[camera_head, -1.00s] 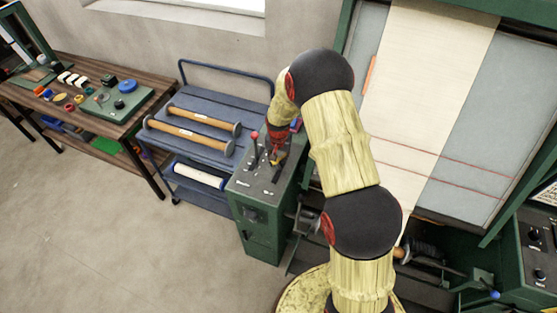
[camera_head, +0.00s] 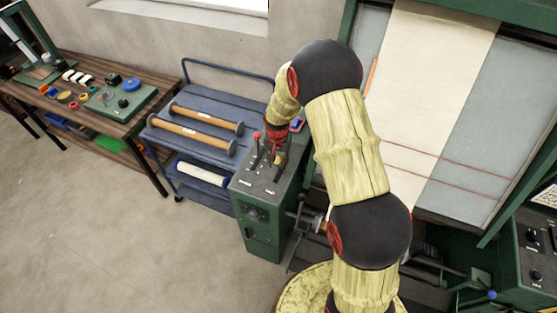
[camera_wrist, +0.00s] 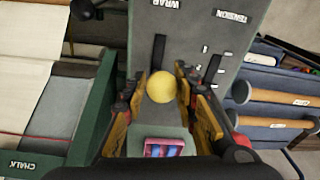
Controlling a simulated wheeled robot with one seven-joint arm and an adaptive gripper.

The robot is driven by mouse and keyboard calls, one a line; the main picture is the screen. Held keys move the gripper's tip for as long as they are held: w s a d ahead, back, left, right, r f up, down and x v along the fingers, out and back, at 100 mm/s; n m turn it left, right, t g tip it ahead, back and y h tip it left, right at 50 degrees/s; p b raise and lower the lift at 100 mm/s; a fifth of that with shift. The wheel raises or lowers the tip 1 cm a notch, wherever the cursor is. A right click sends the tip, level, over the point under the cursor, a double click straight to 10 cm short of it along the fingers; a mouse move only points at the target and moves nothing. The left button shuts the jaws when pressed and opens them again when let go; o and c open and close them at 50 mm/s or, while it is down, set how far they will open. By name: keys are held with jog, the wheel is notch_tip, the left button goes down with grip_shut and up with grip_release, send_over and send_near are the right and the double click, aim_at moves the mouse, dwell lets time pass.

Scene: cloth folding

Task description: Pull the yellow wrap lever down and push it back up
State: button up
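The yellow ball knob (camera_wrist: 161,88) of the wrap lever stands between my gripper's fingers in the wrist view, by a slot under the label "WRAP". The knob also shows small and partly covered in the head view (camera_head: 279,160). My gripper (camera_wrist: 161,80) is open, one finger on each side of the knob, with narrow gaps that appear to remain. In the head view my gripper (camera_head: 277,150) points down over the grey-topped green console (camera_head: 262,185). The lever's shaft is mostly hidden under the knob.
A red-knobbed lever (camera_head: 256,136) stands close left of my gripper. A pink-and-blue item (camera_wrist: 165,148) lies on the console. A blue cart (camera_head: 215,108) with wooden rollers is on the left; the framed cloth (camera_head: 425,95) is on the right.

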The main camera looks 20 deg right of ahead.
jog(key=s+a+r+p, duration=0.2)
jog(key=s+a+r, duration=0.1)
jog(key=r, duration=0.4)
jog(key=shift+s+p, duration=0.2)
jog(key=shift+p, duration=0.15)
dwell(0.4)
jog(key=shift+f, duration=0.1)
dwell(0.4)
notch_tip(320, 180, up, 12)
jog(key=s, duration=0.1)
jog(key=shift+s+a, duration=0.25)
jog(key=shift+a, duration=0.15)
dwell(0.5)
